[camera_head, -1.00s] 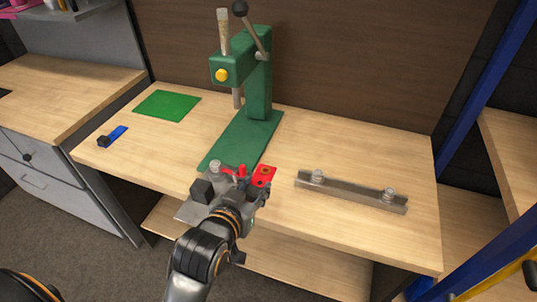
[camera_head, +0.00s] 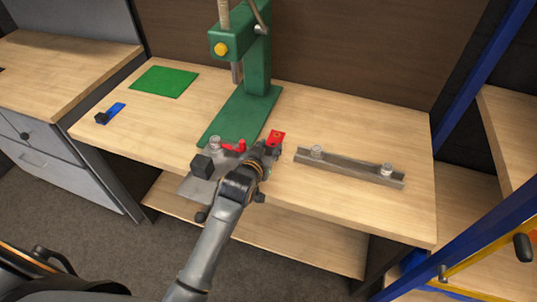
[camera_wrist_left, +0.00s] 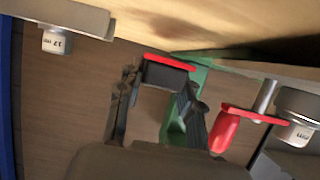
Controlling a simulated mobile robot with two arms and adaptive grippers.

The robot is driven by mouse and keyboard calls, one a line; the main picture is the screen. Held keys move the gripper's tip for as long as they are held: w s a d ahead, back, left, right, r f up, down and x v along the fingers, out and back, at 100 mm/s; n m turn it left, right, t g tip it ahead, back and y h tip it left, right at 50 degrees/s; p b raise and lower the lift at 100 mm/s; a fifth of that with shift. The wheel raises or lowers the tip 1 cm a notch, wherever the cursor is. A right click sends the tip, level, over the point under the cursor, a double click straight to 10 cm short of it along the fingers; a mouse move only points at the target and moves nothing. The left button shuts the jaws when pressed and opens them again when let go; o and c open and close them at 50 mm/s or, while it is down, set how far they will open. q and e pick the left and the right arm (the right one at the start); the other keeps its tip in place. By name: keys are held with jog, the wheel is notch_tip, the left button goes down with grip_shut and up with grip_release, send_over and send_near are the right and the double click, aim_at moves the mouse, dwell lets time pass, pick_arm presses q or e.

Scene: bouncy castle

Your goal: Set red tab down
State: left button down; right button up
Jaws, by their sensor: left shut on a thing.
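The red tab (camera_head: 277,135) is a small flat red piece near the front middle of the table. In the left wrist view its red edge (camera_wrist_left: 170,61) lies on top of a black block. My left gripper (camera_head: 267,150) is shut on the tab's black block (camera_wrist_left: 164,75), with one finger on each side. The wrist view looks past it at the table edge. I cannot tell whether the tab touches the tabletop. My right gripper is not in view.
A green press (camera_head: 255,70) stands behind on its green base. A grey plate with a red lever clamp (camera_head: 235,146) is left of the gripper. A metal bar with two knobs (camera_head: 350,167) lies to the right. A green mat (camera_head: 164,82) and blue tab (camera_head: 115,109) are at left.

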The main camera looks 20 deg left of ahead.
pick_arm(q)
jog(key=shift+f, duration=1.65)
jog(key=c, duration=0.9)
grip_release()
jog(key=shift+s, duration=0.1)
jog(key=shift+o, duration=0.2)
jog(key=shift+r, duration=0.1)
